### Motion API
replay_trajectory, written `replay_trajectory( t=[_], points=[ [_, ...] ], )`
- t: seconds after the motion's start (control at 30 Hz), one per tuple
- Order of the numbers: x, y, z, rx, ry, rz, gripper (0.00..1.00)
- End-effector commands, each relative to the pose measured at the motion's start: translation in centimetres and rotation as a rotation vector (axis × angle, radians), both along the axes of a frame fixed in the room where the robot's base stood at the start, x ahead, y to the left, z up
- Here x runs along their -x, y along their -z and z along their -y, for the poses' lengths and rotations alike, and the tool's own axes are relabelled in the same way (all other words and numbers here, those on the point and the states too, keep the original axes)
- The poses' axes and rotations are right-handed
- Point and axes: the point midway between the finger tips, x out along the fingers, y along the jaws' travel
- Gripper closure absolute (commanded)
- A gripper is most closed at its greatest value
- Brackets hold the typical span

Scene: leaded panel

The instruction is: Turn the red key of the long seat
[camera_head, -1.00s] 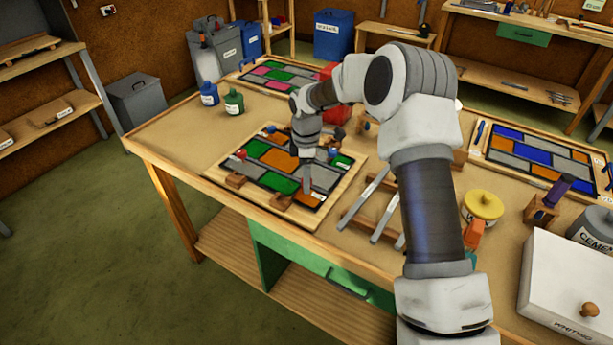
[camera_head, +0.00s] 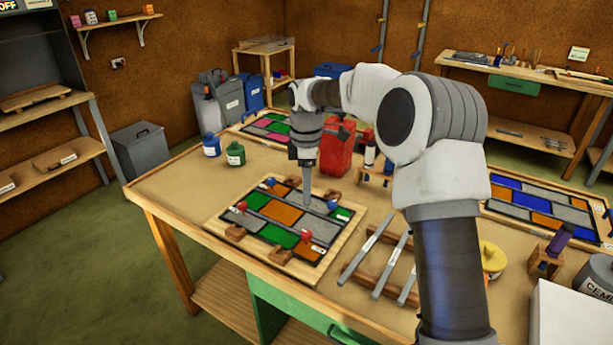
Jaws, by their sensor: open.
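The leaded panel (camera_head: 280,213), with orange, green and grey panes, lies on a pale wooden board (camera_head: 322,270) on the bench. One red key (camera_head: 305,235) stands at its near right part, beside wooden blocks. Another red key (camera_head: 241,206) is at its left edge. Blue keys show at the back (camera_head: 271,182) and right (camera_head: 332,205). I cannot tell which seat is the long one, nor how far either red key is turned. My gripper (camera_head: 307,196) is open, pointing down over the panel's middle, apart from both red keys. Its finger gap is too small to make out.
Metal bars (camera_head: 364,248) lie on wooden rests right of the board. A red can (camera_head: 338,150) stands behind it, and blue (camera_head: 211,145) and green (camera_head: 235,154) bottles back left. The bench's left end is clear.

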Motion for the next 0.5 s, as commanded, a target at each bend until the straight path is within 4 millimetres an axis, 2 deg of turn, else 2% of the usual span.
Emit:
replay_trajectory(
  t=[0.03,0.2,0.5],
  points=[
    [-0.1,-0.9,0.0,0.000,0.000,0.002,0.31],
    [0.0,-2.4,0.0,0.000,-0.001,0.000,0.31],
    [0.0,-2.7,0.0,0.000,-0.002,0.000,0.31]
  ],
)
